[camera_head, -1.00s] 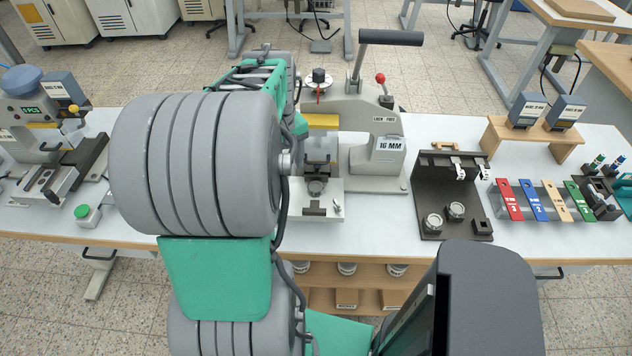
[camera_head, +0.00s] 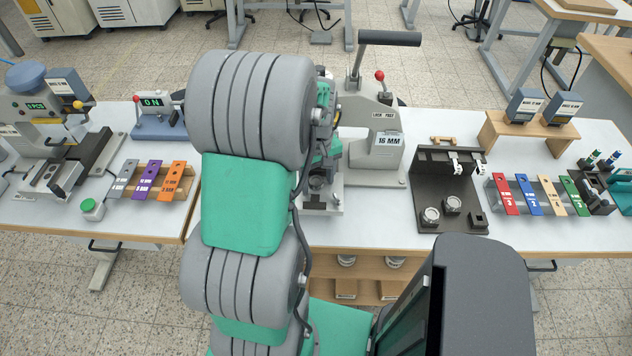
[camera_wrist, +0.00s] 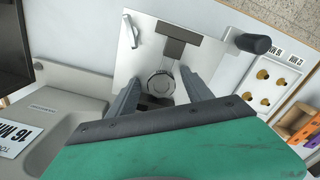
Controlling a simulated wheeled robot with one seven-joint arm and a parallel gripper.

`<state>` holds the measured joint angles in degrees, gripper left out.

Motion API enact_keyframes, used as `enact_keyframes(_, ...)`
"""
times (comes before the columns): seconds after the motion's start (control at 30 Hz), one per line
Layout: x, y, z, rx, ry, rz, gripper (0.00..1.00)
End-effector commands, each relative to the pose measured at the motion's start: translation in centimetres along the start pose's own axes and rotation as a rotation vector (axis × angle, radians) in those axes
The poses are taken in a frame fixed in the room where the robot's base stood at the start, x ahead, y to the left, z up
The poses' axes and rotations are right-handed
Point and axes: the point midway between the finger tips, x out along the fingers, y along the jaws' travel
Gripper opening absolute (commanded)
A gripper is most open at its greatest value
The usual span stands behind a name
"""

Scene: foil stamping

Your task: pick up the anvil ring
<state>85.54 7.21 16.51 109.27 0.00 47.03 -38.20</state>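A round grey metal piece with a dark rim, which looks like the anvil ring (camera_wrist: 161,84), sits on the press's silver base plate (camera_wrist: 150,58). In the head view it shows partly (camera_head: 318,182), below my arm's end. My gripper (camera_wrist: 160,88) is open above the plate, with one dark finger on each side of the ring. Whether the fingers touch it cannot be told. My arm and wrist hide most of the gripper in the head view. The press (camera_head: 376,125) carries a 16 MM label.
A dark stand (camera_head: 448,190) with two round pieces is right of the press. Coloured tags (camera_head: 528,195) lie on a rack further right. In the wrist view a black knob (camera_wrist: 255,43) and a white tray (camera_wrist: 270,82) with brass pieces are close to the plate.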

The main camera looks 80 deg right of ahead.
Motion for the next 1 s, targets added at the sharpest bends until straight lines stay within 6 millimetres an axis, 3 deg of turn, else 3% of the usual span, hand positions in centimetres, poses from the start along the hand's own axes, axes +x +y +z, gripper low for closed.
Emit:
enact_keyframes(0.7,-0.06,0.0,-0.02,0.0,0.0,0.0,0.0)
enact_keyframes(1.0,-0.1,0.02,-0.04,0.0,0.001,0.001,0.0)
